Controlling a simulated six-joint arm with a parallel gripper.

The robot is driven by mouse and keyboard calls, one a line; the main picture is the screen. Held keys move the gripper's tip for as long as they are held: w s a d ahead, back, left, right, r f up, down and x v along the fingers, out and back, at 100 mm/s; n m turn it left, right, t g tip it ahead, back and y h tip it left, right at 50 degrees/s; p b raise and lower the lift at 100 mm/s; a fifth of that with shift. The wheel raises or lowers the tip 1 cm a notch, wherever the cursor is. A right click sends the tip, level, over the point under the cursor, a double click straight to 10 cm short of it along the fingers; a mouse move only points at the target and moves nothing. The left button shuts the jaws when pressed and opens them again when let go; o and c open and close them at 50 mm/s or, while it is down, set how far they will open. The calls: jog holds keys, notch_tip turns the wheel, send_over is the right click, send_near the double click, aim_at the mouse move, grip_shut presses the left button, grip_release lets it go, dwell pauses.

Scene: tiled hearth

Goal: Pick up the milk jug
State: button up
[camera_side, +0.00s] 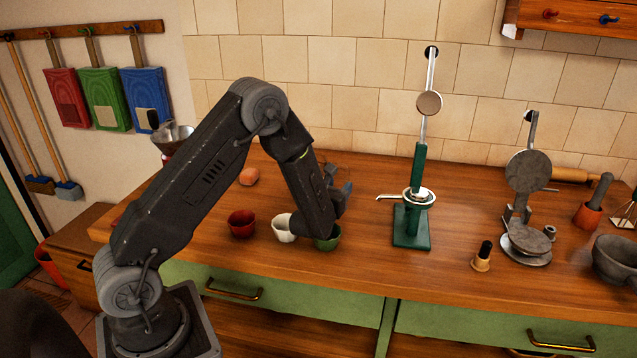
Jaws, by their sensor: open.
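I cannot pick out a milk jug for certain in this view. Three small cups stand in a row on the wooden counter: a red one (241,224), a white one (284,231) and a green one (328,241). My gripper (345,188) is open, above and behind the green cup as seen here, and partly hidden by my arm. I see nothing between its fingers. My arm covers part of the counter and overlaps the white and green cups in the picture.
A green lever press (417,190) stands right of my gripper. Further right are a wood-based tamper (482,258), a grey hinged iron (527,205), a mortar (616,258) and a terracotta pot (588,216). A round orange-brown item (249,176) lies behind my arm. The counter's front middle is clear.

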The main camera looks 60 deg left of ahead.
aim_at(346, 177)
jog(key=x, duration=0.4)
jog(key=shift+w+a+r, duration=0.1)
jog(key=shift+w+a, duration=0.05)
jog(key=shift+c, duration=0.3)
grip_shut()
jog(key=shift+r, duration=0.1)
dwell(0.8)
